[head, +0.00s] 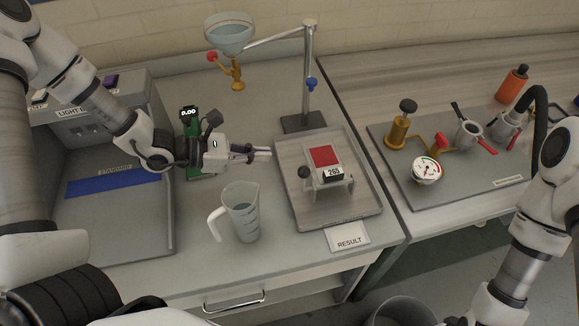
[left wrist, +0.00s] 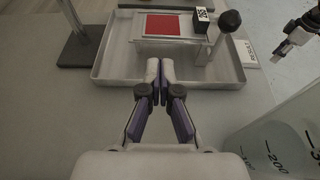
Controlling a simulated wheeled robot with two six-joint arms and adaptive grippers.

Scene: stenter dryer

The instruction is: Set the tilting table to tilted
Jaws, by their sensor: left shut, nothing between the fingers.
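The tilting table (head: 345,188) is a small pale stand in a grey tray. It carries a red fabric square (head: 324,156), a black display reading 265 and a dark knob (head: 304,172) at its left. Its top looks about level, though the angle is hard to judge. It also shows in the left wrist view (left wrist: 145,43), with the knob (left wrist: 230,20) at its right. My left gripper (head: 270,153) is shut and empty. It points at the tray's left side, a short way from the knob and apart from it.
The tray (head: 359,219) has a raised rim. A clear measuring jug (head: 242,213) stands close below my left gripper. A RESULT card (head: 348,238) lies in front. A green meter (head: 190,125) stands behind my left wrist.

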